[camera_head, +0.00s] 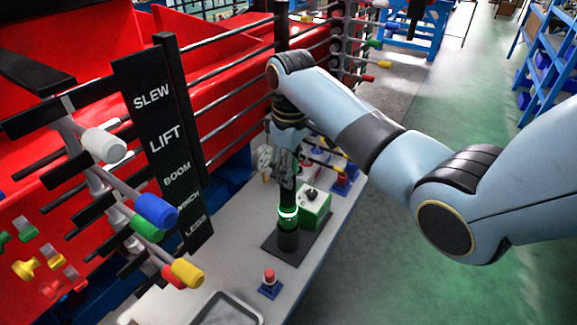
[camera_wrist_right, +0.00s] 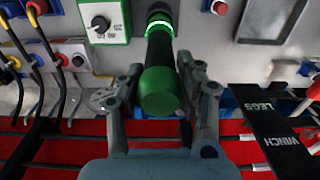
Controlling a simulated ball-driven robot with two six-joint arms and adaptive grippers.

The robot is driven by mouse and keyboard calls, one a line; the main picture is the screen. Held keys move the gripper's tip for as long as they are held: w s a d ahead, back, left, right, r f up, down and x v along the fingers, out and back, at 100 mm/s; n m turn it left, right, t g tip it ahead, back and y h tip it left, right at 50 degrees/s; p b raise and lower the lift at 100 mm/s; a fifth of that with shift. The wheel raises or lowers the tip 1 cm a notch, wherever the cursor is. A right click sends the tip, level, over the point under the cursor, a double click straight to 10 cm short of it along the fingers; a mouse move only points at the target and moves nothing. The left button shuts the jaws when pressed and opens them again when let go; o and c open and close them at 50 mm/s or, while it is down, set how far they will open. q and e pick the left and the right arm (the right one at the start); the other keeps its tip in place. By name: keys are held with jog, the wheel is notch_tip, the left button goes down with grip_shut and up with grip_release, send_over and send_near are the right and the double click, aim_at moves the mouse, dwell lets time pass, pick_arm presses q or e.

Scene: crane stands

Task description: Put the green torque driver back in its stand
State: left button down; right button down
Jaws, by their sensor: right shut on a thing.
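The green torque driver (camera_wrist_right: 160,90) has a round green end and a dark body in the right wrist view. My right gripper (camera_wrist_right: 162,105) is shut on it, with a finger on each side. In the head view the gripper (camera_head: 279,178) points down above the stand, and mostly hides the driver. The stand (camera_head: 288,241) is a black upright cylinder on a flat plate, with a lit green ring (camera_wrist_right: 159,18) at its top. The driver's dark body reaches the ring and looks in line with it; how deep it sits I cannot tell. My left gripper is out of view.
A green box with a dial (camera_head: 316,208) stands close beside the stand. A red button on a blue base (camera_head: 269,283) and a grey tray (camera_head: 226,311) are nearer on the bench. The black lever panel (camera_head: 165,150) with coloured knobs stands left.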

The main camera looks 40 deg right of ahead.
jog(key=shift+w+f+b, duration=0.1)
jog(key=shift+f+b, duration=0.7)
jog(key=shift+f, duration=1.05)
jog(key=c, duration=0.8)
grip_release()
jog(key=shift+f, duration=0.1)
notch_tip(320, 180, up, 3)
jog(key=p, duration=0.3)
jog(key=shift+f, duration=0.1)
jog(key=shift+r+p, duration=0.5)
jog(key=shift+r, duration=0.65)
